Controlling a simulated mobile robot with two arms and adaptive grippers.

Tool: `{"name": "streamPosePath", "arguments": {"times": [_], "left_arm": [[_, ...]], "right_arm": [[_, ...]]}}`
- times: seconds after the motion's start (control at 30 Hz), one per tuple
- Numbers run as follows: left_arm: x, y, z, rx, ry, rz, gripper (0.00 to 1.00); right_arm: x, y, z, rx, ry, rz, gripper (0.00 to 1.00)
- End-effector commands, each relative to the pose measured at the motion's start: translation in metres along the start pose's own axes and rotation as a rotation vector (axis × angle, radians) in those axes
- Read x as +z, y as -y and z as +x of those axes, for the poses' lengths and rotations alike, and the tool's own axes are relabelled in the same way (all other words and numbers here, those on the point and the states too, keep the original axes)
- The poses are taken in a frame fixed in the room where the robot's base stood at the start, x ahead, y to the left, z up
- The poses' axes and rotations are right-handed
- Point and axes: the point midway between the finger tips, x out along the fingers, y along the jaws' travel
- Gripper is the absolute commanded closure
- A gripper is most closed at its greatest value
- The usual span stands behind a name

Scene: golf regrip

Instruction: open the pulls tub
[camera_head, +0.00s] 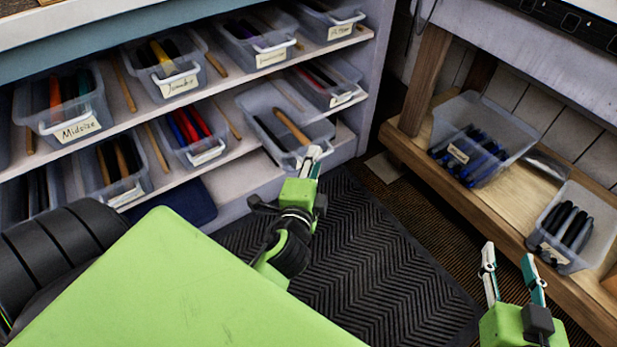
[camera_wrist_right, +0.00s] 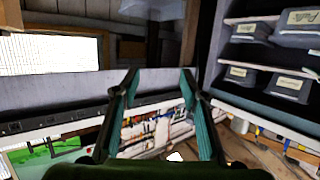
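In the wrist view, a tub (camera_wrist_right: 302,33) at the upper right has a label that seems to read "Pulls"; its contents are hidden. In the head view I cannot tell which tub this is. My left gripper (camera_head: 312,158) is at the front of a clear tub (camera_head: 268,100) on the lower shelf, which holds a tan stick and dark pieces and whose label is not readable. Its fingers look close together, and I cannot tell whether they touch the rim. My right gripper (camera_head: 510,264) is open and empty, left of the wooden shelf; its spread fingers also show in the wrist view (camera_wrist_right: 158,82).
Labelled clear tubs, including Midsize (camera_head: 78,127), fill the left shelves (camera_head: 225,155). A wooden bench shelf (camera_head: 420,140) at right carries a large tub (camera_head: 485,125) and a smaller tub (camera_head: 572,225) with black grips. The black floor mat (camera_head: 370,260) between is clear.

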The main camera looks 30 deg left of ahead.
Motion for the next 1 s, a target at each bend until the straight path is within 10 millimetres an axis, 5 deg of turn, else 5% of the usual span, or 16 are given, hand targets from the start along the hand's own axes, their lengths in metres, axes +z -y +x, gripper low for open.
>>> {"name": "streamPosePath", "arguments": {"times": [0.7, 1.0], "left_arm": [[0.000, -0.004, -0.050, 0.001, 0.000, -0.002, 0.76], [0.000, -0.003, -0.055, 0.001, 0.000, -0.001, 0.76]], "right_arm": [[-0.022, 0.003, 0.001, -0.005, -0.108, 0.001, 0.60], [-0.030, 0.004, 0.001, -0.009, -0.140, 0.001, 0.60]]}}
